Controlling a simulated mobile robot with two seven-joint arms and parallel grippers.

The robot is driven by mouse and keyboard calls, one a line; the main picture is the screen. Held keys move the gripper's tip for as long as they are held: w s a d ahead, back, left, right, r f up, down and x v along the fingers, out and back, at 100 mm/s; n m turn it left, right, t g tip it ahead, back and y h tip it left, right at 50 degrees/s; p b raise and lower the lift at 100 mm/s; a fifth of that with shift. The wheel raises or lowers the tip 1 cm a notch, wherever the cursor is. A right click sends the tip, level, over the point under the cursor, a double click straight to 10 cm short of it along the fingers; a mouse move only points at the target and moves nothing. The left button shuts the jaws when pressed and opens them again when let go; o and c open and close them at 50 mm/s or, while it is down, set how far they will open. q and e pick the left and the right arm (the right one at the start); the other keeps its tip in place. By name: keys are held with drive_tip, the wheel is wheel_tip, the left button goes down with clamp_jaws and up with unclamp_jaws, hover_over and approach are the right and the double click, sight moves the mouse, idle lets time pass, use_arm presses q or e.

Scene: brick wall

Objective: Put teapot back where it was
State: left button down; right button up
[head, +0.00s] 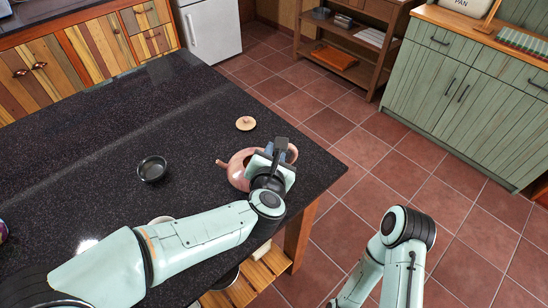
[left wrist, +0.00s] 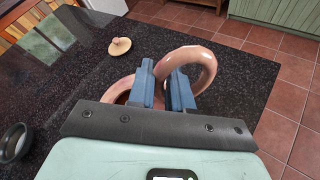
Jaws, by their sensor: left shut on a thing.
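A pink teapot (head: 237,168) is at the right edge of the black speckled counter (head: 100,120) in the head view. My left gripper (head: 268,160) is over it and hides part of it. In the left wrist view the jaws (left wrist: 174,88) are shut on the teapot's looped pink handle (left wrist: 207,57). I cannot tell whether the teapot touches the counter. Its lid (head: 245,123), round and tan with a knob, lies apart on the counter beyond the teapot; it also shows in the left wrist view (left wrist: 119,46). My right arm shows at the lower right, but its gripper is out of view.
A small dark bowl (head: 152,168) stands on the counter left of the teapot. A pale round item (head: 161,220) is partly hidden behind my left arm. The counter's right edge is close to the teapot. A wooden shelf (head: 350,45) and green cabinets (head: 470,100) stand across the tiled floor.

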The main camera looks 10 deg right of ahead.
use_arm(q)
drive_tip(key=shift+f, duration=0.3)
drive_tip(key=shift+f, duration=0.1)
drive_tip(key=c, duration=1)
unclamp_jaws()
drive_tip(key=shift+f, duration=0.1)
drive_tip(key=shift+c, duration=0.2)
drive_tip(key=shift+r, duration=0.2)
drive_tip(key=v, duration=1.2)
drive_tip(key=shift+f, duration=0.2)
